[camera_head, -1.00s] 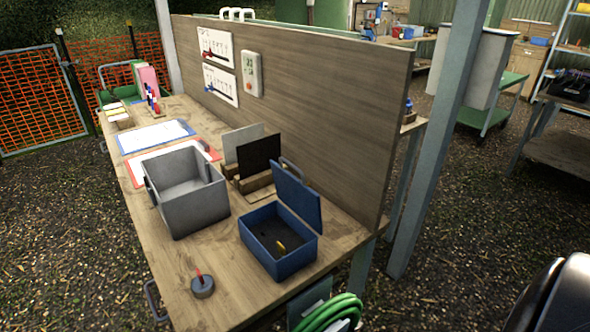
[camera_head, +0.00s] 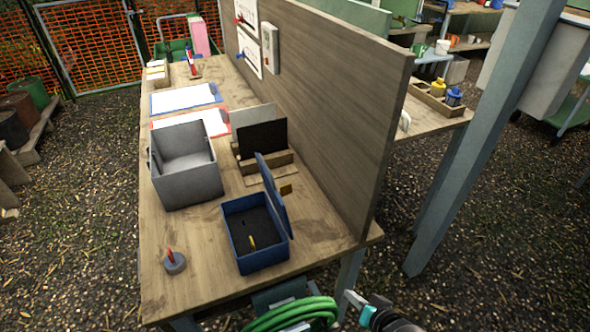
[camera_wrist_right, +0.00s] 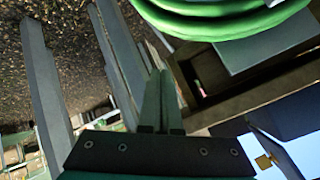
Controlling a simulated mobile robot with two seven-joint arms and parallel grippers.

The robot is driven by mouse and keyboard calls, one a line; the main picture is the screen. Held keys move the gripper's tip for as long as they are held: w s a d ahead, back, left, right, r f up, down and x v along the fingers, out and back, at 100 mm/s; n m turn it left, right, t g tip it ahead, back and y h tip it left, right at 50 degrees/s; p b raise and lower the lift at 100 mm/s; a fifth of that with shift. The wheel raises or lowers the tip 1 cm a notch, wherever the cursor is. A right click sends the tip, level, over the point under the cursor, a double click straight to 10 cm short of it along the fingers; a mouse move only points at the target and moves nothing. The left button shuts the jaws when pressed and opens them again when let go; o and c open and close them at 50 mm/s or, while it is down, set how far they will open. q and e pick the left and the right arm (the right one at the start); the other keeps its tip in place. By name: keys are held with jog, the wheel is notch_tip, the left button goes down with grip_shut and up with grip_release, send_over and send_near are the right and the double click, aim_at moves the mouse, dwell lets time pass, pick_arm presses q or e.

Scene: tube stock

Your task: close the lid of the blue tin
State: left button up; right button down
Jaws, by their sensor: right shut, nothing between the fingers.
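The blue tin (camera_head: 257,254) stands near the front right of the workbench. Its lid (camera_head: 272,197) is open and stands roughly upright along the tin's right side. A small yellow item (camera_head: 252,242) lies inside on the dark bottom. My right gripper (camera_head: 348,302) is low at the bench's front edge, right of the green hose, apart from the tin. In the right wrist view its fingers (camera_wrist_right: 160,98) are together and empty. A blue surface with a brass-coloured piece shows at that view's lower right; I cannot tell surely that it is the tin. My left gripper is out of view.
A grey open box (camera_head: 187,184) stands left of the tin. A small round weight with a red top (camera_head: 174,262) is at the front left. A wooden partition (camera_head: 335,120) borders the right. A green hose (camera_head: 290,316) hangs in front.

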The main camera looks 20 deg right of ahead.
jog(key=w+a+r+m+t+y+p, duration=0.1)
jog(key=w+r+t, duration=0.15)
jog(key=r, duration=0.55)
jog(key=w+r+m+t+p, duration=0.1)
jog(key=w+r, duration=0.2)
jog(key=r, duration=0.5)
notch_tip(320, 180, up, 17)
jog(key=m+t+y+p, duration=0.2)
jog(key=t+y, duration=0.1)
send_over(272, 189)
jog(key=d, duration=0.6)
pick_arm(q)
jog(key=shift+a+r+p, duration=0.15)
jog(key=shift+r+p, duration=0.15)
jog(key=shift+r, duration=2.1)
pick_arm(e)
jog(key=shift+w+a+f, duration=0.1)
jog(key=shift+a+f, duration=0.1)
jog(key=shift+a, duration=0.45)
jog(key=shift+w+a+f, duration=0.1)
jog(key=shift+a+f, duration=0.05)
jog(key=shift+a, duration=0.5)
jog(key=shift+a+f, duration=0.2)
jog(key=shift+a, duration=0.45)
